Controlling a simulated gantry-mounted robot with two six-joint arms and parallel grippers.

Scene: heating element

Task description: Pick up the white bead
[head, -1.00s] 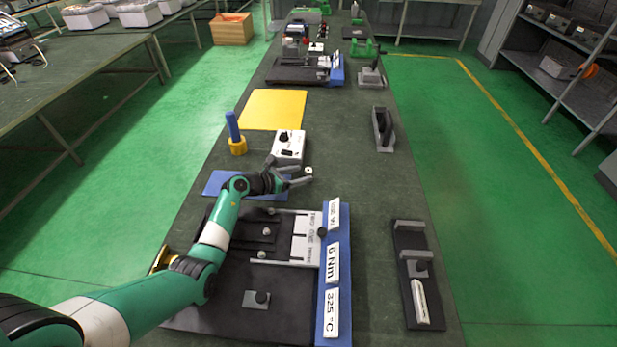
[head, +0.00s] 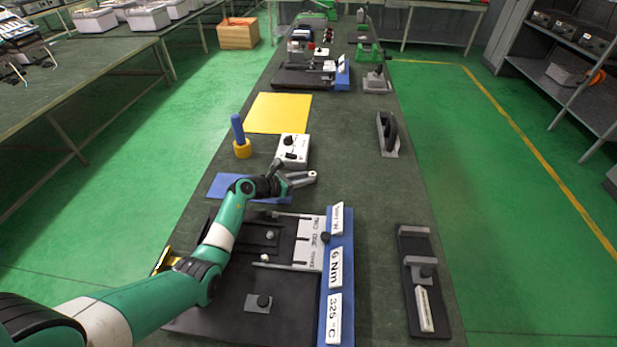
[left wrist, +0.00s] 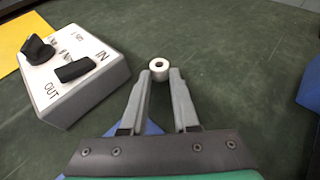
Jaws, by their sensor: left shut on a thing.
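The white bead (left wrist: 159,66) is a small white ring with a dark central hole. It sits between the fingertips in the left wrist view, just above the green table top. My left gripper (left wrist: 160,76) is shut on it, the two grey fingers leaning in towards each other at the tips. In the head view my left gripper (head: 311,176) is over the table just in front of a white control box (head: 292,150). My right gripper is not in view.
The control box (left wrist: 77,75) with black knobs is close left of the fingers. A blue mat (head: 226,187) lies under the wrist. A black fixture with a blue label strip (head: 335,260) lies nearer.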

